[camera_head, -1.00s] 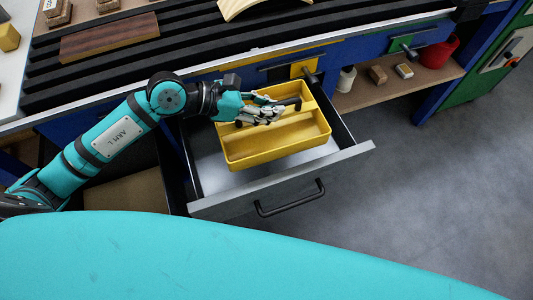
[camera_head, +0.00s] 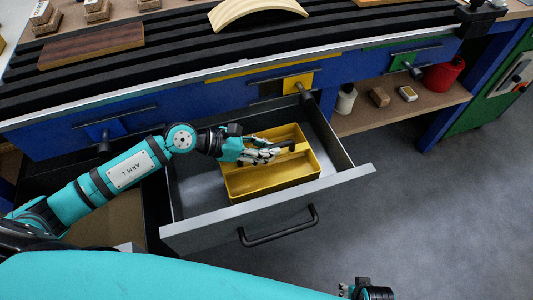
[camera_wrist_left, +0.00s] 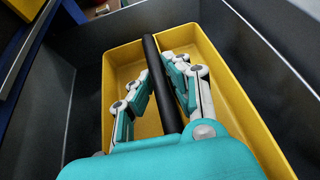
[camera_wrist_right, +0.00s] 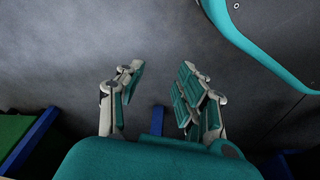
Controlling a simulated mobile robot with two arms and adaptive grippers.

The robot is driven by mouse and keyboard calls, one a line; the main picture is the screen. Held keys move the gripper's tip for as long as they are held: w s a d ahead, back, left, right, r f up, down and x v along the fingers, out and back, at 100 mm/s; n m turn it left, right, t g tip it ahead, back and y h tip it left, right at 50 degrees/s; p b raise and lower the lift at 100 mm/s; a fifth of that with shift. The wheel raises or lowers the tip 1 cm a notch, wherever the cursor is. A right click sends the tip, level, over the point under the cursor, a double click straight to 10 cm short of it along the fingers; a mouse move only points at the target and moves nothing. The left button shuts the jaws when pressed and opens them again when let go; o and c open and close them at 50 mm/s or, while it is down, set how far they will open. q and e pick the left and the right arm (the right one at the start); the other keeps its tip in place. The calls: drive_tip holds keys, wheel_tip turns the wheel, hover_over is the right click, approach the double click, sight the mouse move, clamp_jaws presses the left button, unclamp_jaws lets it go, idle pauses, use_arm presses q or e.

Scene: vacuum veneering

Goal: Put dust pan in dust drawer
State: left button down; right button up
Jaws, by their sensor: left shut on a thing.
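The dust pan looks to be the yellow two-part tray (camera_head: 275,185) with a black bar handle (camera_wrist_left: 160,75) along its middle. It is inside the open grey drawer (camera_head: 275,215); I cannot tell whether it rests on the drawer floor. My left gripper (camera_head: 275,152) is over the tray, its fingers shut around the black handle. In the left wrist view the yellow tray (camera_wrist_left: 225,75) lies under the fingers, between the drawer walls. My right gripper (camera_wrist_right: 160,75) is open and empty above the grey floor.
The drawer's front has a black pull handle (camera_head: 280,228). The blue bench (camera_head: 190,105) with a ribbed black top overhangs the drawer's back. A shelf to the right holds a red pot (camera_head: 443,76) and small blocks. Bare floor lies right of the drawer.

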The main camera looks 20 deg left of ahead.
use_arm(q)
drive_tip(key=shift+f, duration=0.75)
use_arm(e)
drive_tip(key=shift+w+r, duration=0.25)
drive_tip(key=shift+r, duration=0.4)
use_arm(q)
drive_tip(key=shift+f, duration=0.15)
drive_tip(key=c, duration=1.3)
unclamp_jaws()
drive_tip(key=shift+c, duration=0.2)
use_arm(e)
drive_tip(key=shift+w+a+r, duration=0.1)
drive_tip(key=shift+w+r, duration=0.05)
drive_tip(key=shift+r, duration=0.15)
